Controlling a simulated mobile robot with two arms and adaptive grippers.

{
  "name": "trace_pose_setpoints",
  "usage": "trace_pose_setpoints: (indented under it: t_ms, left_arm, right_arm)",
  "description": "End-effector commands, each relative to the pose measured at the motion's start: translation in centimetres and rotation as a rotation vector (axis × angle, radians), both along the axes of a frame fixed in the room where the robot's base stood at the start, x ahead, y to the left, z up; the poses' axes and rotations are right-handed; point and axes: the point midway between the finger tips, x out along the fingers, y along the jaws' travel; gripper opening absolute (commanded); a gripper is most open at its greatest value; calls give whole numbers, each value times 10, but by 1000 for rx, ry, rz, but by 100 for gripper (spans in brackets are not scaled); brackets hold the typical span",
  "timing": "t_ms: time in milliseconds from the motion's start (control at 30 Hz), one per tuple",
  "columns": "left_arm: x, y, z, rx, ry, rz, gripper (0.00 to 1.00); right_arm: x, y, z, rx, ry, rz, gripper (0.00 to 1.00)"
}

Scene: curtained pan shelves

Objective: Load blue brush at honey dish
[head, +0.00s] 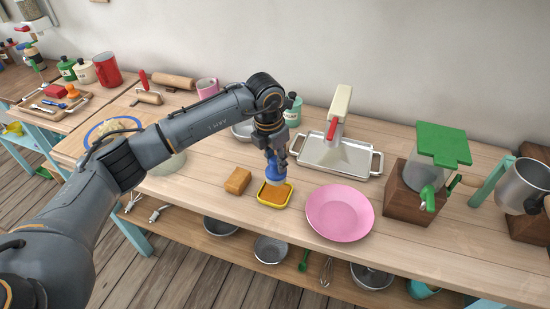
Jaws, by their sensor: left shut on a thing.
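The honey dish (262,202) is a small yellow square dish with amber filling, on the wooden table near its front edge. My left gripper (276,157) points down above it, shut on the blue brush (275,172). The brush is upright, with its lower end at the dish's far part. I cannot tell whether its tip touches the honey. The gripper hides the top of the brush. My right gripper is not in view.
A tan block (237,181) lies just left of the dish, and a pink plate (340,212) sits close on its right. A metal tray (341,156) with a press stands behind. A green-topped grinder (432,165) is further right. Bowls (270,250) sit on the lower shelf.

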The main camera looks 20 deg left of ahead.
Motion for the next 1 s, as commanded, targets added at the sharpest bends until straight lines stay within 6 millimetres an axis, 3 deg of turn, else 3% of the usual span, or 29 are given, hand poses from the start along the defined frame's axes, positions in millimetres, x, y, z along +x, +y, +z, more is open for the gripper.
trace_pose_setpoints:
  t_ms: [200,600,1000]
  left_arm:
    - [0,0,-17,-1,0,0,4]
    - [-1,-1,-55,-1,0,0,4]
    - [0,-1,-58,0,-1,0,4]
  right_arm:
    - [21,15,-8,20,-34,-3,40]
    - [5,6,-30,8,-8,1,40]
    - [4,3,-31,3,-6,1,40]
